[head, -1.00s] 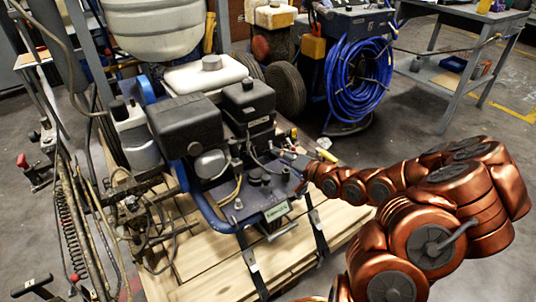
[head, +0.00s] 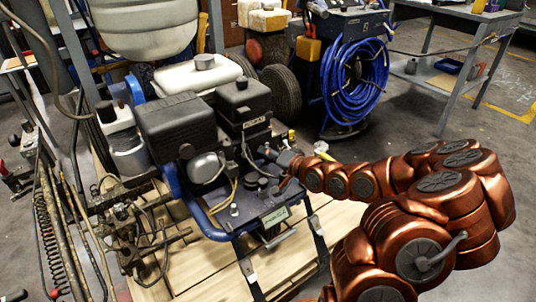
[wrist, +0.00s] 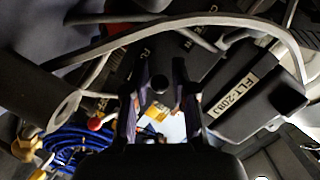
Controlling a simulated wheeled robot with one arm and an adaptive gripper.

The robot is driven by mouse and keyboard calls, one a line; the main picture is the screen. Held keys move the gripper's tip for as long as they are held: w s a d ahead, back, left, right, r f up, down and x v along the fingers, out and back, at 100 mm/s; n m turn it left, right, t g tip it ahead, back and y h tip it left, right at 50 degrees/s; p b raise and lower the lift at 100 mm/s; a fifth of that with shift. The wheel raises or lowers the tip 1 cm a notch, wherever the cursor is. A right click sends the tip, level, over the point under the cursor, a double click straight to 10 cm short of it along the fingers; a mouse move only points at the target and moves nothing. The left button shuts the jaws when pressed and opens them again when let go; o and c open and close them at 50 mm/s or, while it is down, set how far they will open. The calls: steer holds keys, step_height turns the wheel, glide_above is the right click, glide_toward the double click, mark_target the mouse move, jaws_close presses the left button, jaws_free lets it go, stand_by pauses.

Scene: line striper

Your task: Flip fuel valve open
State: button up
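The line striper's engine (head: 178,122) sits on a blue frame, with a black labelled box (head: 243,103) to its right. My copper arm reaches in from the right, and my gripper (head: 268,156) is at the engine's right side, just below that box. In the wrist view my gripper (wrist: 162,98) shows two dark fingers with a gap between them. A small yellow part (wrist: 156,112) and a bright patch show in the gap; I cannot tell whether the fingers touch anything. A red-tipped part (wrist: 95,124) lies left of the fingers. I cannot identify the fuel valve for certain.
A pale hose (wrist: 190,20) arches across the wrist view, above the fingers. A black box labelled FLT-208J (wrist: 240,95) is close on the right. Cables (head: 238,185) and a lower panel with a label (head: 275,217) lie near my gripper. A blue hose reel (head: 355,80) stands behind.

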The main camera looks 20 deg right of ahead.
jaws_close()
